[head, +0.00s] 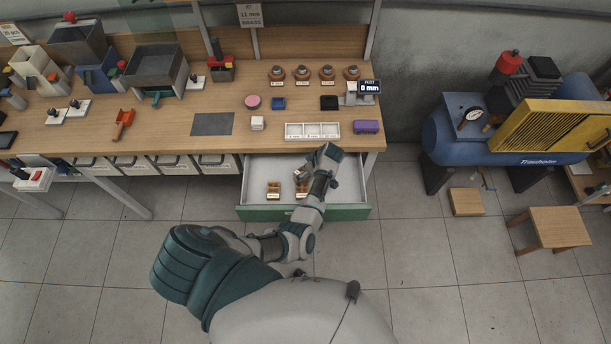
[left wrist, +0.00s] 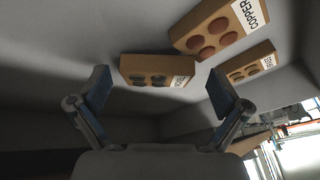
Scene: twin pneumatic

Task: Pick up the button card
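A tan button card (left wrist: 157,70) with several dark round buttons and a white label too small to read lies between and just beyond the open fingertips of my left gripper (left wrist: 158,72) in the left wrist view. The gap to the card is hard to judge. A copper-labelled card (left wrist: 215,30) with brown buttons lies above right, and a third card (left wrist: 250,64) right of it. In the head view, cards (head: 273,189) and (head: 301,191) sit in the open drawer (head: 255,170), and my left arm reaches into it, partly hiding its right side. My right gripper is not in view.
The wooden workbench (head: 215,100) holds a white compartment tray (head: 312,131), a purple block (head: 367,127), a display reading 0 mm (head: 369,87) and several bins. The green drawer front (head: 270,213) is a raised edge near my arm.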

